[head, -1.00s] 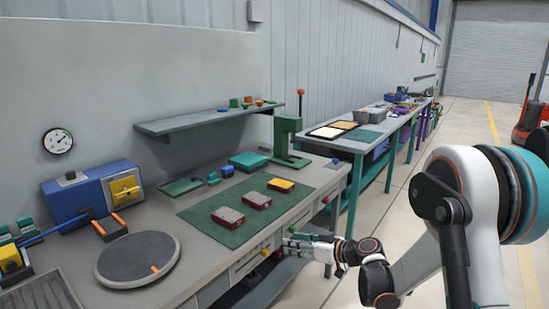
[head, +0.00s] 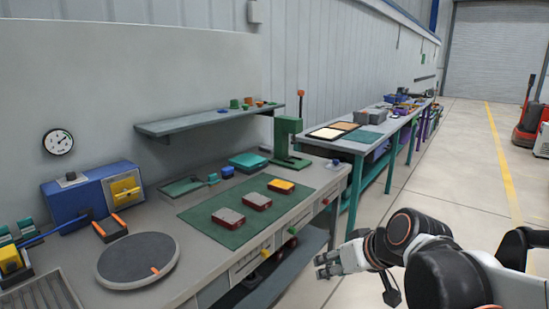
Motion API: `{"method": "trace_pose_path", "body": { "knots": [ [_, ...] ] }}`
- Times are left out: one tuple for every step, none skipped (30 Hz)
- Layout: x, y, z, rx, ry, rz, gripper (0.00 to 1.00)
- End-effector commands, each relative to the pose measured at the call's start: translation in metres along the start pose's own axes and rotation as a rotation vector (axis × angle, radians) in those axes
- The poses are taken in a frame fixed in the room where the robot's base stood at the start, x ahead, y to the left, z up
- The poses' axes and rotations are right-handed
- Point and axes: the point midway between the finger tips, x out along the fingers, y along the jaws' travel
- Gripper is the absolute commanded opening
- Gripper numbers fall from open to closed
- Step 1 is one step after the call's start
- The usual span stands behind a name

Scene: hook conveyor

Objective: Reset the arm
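My gripper (head: 328,264) is at the lower right of the head view, in front of the workbench (head: 215,270) and lower than its top, over the floor. It is apart from the bench and seems to hold nothing. It is too small to tell whether its fingers are open or shut. My arm (head: 440,262) is folded low at the right edge.
The bench bears a green mat (head: 217,232) with red and yellow blocks, a round turntable (head: 138,261), a blue box (head: 93,196) and a green press (head: 288,140). A second table (head: 357,147) stands behind. The aisle floor (head: 460,170) is clear. A red forklift (head: 527,128) stands far right.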

Motion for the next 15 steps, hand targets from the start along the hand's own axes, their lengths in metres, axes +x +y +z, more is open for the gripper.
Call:
{"method": "trace_pose_path", "body": {
  "knots": [
    [-0.012,-0.001,0.012,0.011,-0.011,0.026,0.37],
    [-0.018,-0.001,0.018,0.020,-0.017,0.042,0.37],
    [-0.026,-0.001,0.027,0.031,-0.025,0.064,0.37],
    [-0.032,0.000,0.034,0.040,-0.031,0.081,0.37],
    [-0.038,0.001,0.041,0.048,-0.036,0.098,0.37],
    [-0.045,0.002,0.049,0.059,-0.042,0.121,0.37],
    [-0.051,0.002,0.056,0.067,-0.046,0.138,0.37],
    [-0.056,0.003,0.063,0.076,-0.049,0.155,0.37],
    [-0.063,0.005,0.072,0.087,-0.053,0.178,0.37],
    [-0.068,0.006,0.079,0.094,-0.056,0.196,0.37],
    [-0.072,0.007,0.086,0.101,-0.058,0.212,0.37],
    [-0.078,0.009,0.094,0.111,-0.060,0.233,0.37],
    [-0.081,0.010,0.100,0.118,-0.061,0.248,0.37],
    [-0.085,0.011,0.104,0.124,-0.062,0.261,0.37],
    [-0.089,0.013,0.111,0.132,-0.062,0.278,0.37]
  ]
}}
